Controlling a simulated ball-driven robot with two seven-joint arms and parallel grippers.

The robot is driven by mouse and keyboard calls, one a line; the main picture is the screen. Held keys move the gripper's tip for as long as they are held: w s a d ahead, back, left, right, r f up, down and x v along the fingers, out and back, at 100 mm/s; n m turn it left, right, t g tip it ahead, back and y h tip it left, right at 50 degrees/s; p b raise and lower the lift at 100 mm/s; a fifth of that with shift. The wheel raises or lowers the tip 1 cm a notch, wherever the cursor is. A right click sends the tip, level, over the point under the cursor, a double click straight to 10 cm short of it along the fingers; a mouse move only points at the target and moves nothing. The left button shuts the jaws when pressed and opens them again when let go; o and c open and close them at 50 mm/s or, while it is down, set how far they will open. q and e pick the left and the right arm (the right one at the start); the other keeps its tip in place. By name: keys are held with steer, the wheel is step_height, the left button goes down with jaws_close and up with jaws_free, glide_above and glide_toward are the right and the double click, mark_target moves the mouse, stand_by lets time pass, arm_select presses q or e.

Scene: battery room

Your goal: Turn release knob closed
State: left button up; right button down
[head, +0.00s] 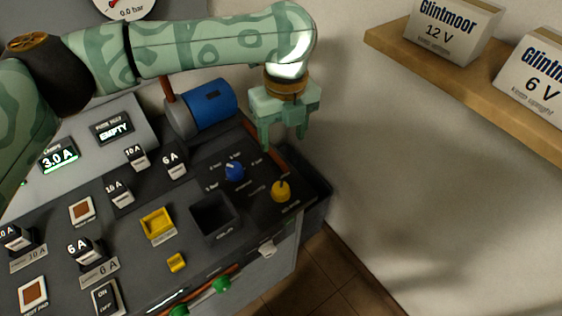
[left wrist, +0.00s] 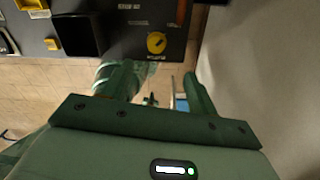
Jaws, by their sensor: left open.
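A yellow knob (head: 281,190) stands at the right end of the dark panel, with a small label below it that is too blurred to read. It also shows in the left wrist view (left wrist: 157,42), beyond the fingertips. A blue knob (head: 234,170) with small markings around it sits to its upper left. I cannot read which one is marked release. My left gripper (head: 284,139) is open and empty, above the panel's far right part, apart from both knobs. Its fingers also show in the left wrist view (left wrist: 154,80). My right gripper is not in view.
A black square bin (head: 214,217) is left of the yellow knob. A wooden shelf (head: 470,85) with boxes is at upper right.

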arm_select(q)
steer(key=b, duration=0.2)
glide_above(281, 187)
steer(key=s, duration=0.1)
step_height(281, 187, down, 4)
steer(key=f, duration=0.2)
steer(key=w+f+b, duration=0.1)
steer(key=f, duration=0.2)
steer(key=f+b, duration=0.1)
steer(key=f, duration=0.1)
steer(key=shift+w+f, duration=0.25)
steer(key=f, duration=0.1)
steer(key=f+b, duration=0.1)
steer(key=f, duration=0.1)
steer(key=shift+s+f, duration=0.15)
steer(key=shift+s, duration=0.2)
steer(key=shift+w+f+b, duration=0.15)
steer(key=shift+f+b, duration=0.2)
steer(key=shift+f, duration=0.05)
steer(key=shift+r, duration=0.1)
steer(key=shift+c, duration=0.3)
steer(key=c, duration=0.9)
steer(key=shift+c, duration=0.2)
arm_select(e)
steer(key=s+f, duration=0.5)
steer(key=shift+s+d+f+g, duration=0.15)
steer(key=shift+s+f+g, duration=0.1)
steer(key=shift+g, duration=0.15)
